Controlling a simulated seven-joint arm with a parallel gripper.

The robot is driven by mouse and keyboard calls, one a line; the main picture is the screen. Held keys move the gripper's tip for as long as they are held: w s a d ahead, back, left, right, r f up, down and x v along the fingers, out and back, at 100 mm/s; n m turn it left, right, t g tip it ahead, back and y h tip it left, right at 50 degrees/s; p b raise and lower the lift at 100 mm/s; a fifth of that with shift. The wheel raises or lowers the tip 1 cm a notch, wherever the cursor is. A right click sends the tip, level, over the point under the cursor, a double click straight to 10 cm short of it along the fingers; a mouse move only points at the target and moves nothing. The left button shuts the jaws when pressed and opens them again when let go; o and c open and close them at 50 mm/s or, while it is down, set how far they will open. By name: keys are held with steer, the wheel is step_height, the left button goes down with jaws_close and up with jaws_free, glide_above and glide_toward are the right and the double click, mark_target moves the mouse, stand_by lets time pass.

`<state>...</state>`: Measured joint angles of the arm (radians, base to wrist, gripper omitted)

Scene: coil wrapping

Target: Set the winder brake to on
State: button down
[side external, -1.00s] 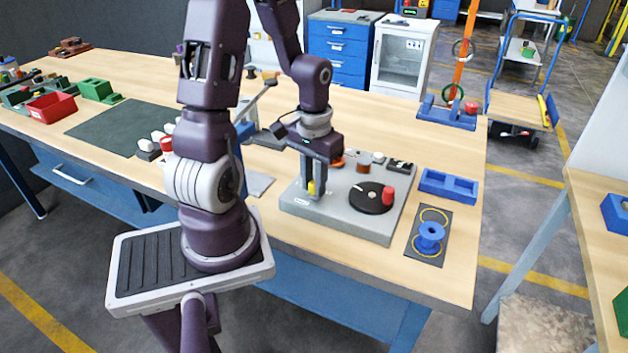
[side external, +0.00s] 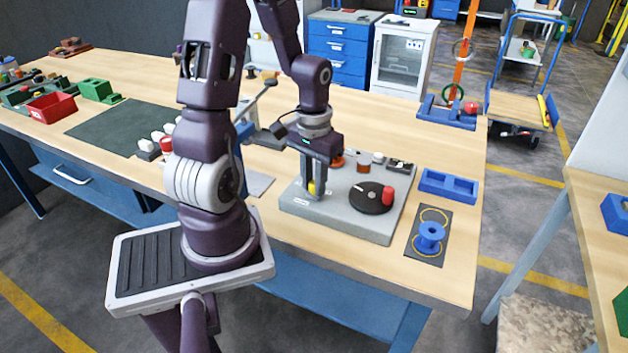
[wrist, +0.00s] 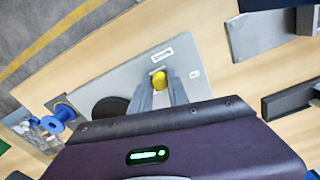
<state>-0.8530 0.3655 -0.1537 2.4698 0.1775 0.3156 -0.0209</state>
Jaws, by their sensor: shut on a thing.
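The winder (side external: 335,218) is a grey flat box on the wooden bench, with a black turntable (side external: 370,199) and a red knob (side external: 388,196) on it. The brake control has a yellow knob (side external: 312,187) near the box's left corner. It also shows in the wrist view (wrist: 159,80), next to a small white label (wrist: 162,55). My gripper (side external: 315,190) points down over it, and its two fingers (wrist: 162,92) are shut on the yellow knob from both sides. The label's text is too small to read, and the fingers partly hide the knob.
A blue spool (side external: 430,236) stands on a dark mat (side external: 418,252) right of the winder. A blue two-pocket tray (side external: 448,186) lies behind it. An orange knob and a brown jar (side external: 363,163) stand at the winder's back. Bare bench lies in front.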

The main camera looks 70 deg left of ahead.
mark_target(299, 192)
steer(key=shift+s+a, duration=1.25)
steer(key=shift+a, duration=0.05)
steer(key=c, duration=1.3)
jaws_free()
steer(key=shift+o, duration=0.2)
steer(key=shift+r, duration=0.1)
step_height(299, 192, up, 7)
